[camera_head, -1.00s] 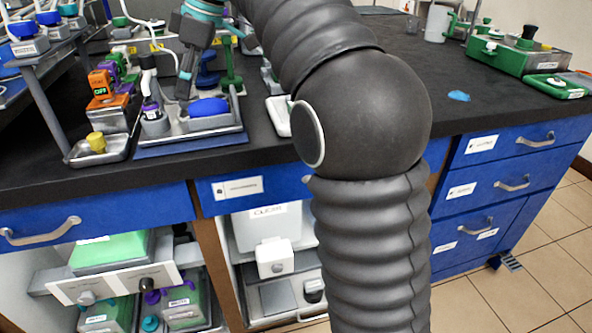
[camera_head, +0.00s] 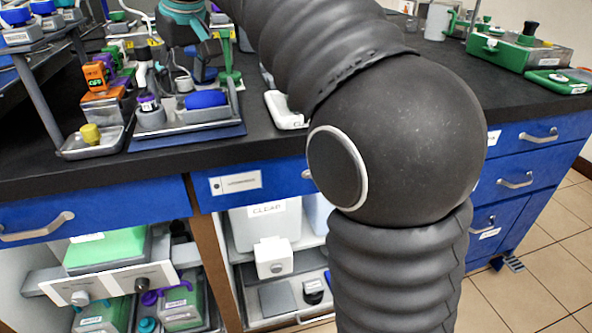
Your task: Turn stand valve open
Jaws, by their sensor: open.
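My gripper (camera_head: 190,42), dark below a teal band, hangs at the top left over the stand on the blue base (camera_head: 190,137). It is open. Its fingertips are small and partly lost against the clutter, and I cannot tell whether they touch anything. The stand carries a blue rounded part (camera_head: 206,98) and a purple and black fitting (camera_head: 148,103) on a grey body. A dark blue upright part (camera_head: 205,72) and a green upright part (camera_head: 229,75) stand just behind. I cannot tell which of these is the stand valve, or its setting.
A small tray with a yellow knob (camera_head: 90,133) and an orange device with a green display (camera_head: 97,80) are at left. A metal rack leg (camera_head: 42,92) stands at the far left. A green box (camera_head: 515,52) is at back right. My arm covers much of the black bench.

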